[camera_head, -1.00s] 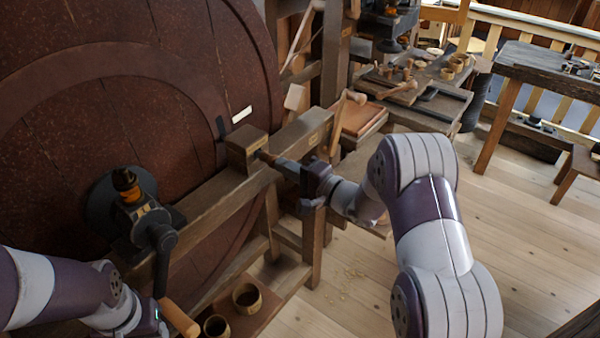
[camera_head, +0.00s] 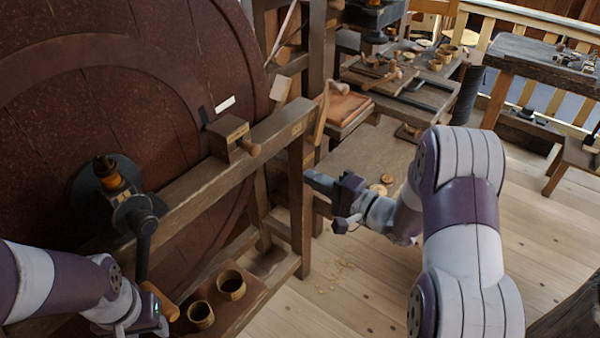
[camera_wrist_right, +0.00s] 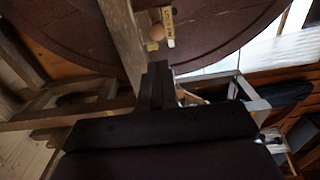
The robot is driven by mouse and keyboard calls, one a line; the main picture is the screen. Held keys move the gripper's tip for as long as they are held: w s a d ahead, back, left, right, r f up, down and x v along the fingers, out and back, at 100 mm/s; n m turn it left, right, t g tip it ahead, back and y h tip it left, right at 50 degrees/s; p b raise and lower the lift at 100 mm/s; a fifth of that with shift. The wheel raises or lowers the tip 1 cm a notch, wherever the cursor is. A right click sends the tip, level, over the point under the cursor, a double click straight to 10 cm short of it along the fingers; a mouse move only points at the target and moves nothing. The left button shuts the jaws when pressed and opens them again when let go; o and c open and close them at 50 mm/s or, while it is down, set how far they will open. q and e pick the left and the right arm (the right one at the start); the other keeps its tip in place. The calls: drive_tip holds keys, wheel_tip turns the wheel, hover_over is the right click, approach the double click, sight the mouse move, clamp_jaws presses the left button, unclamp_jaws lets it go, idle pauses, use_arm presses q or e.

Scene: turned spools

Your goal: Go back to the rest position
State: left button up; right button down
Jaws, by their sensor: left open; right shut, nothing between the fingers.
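My right gripper (camera_head: 318,181) is shut and empty, just right of the wooden frame's post and below its beam in the head view. Its shut fingers also show in the right wrist view (camera_wrist_right: 158,85). My left gripper (camera_head: 160,312) is at the lower left by the wooden crank handle (camera_head: 160,300); its fingers are mostly hidden. The tailstock block (camera_head: 228,138) with its round wooden knob (camera_head: 250,149) sits on the beam, clear of my right gripper. The knob also shows in the right wrist view (camera_wrist_right: 157,32).
A large dark red wheel (camera_head: 90,60) stands behind the wooden beam (camera_head: 270,132). Two round wooden cups (camera_head: 231,284) stand on a low shelf. A workbench (camera_head: 425,90) with bowls and tools stands at the back. The plank floor (camera_head: 300,305) is open at front centre.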

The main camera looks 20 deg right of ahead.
drive_tip(key=s+d+f+n+g+h, duration=0.65)
drive_tip(key=d+f+h, duration=0.25)
drive_tip(key=f+h, duration=0.3)
drive_tip(key=s+a+r+n+g, duration=0.2)
drive_tip(key=s+a+g, duration=0.1)
drive_tip(key=s, duration=0.4)
drive_tip(key=s+a+r+n+g+y, duration=0.1)
drive_tip(key=s+a+r+n+g, duration=0.1)
drive_tip(key=s+a, duration=0.4)
drive_tip(key=shift+s+a+r+g+p, duration=0.15)
drive_tip(key=shift+s+r+g+p, duration=0.15)
drive_tip(key=shift+s+r+g, duration=0.5)
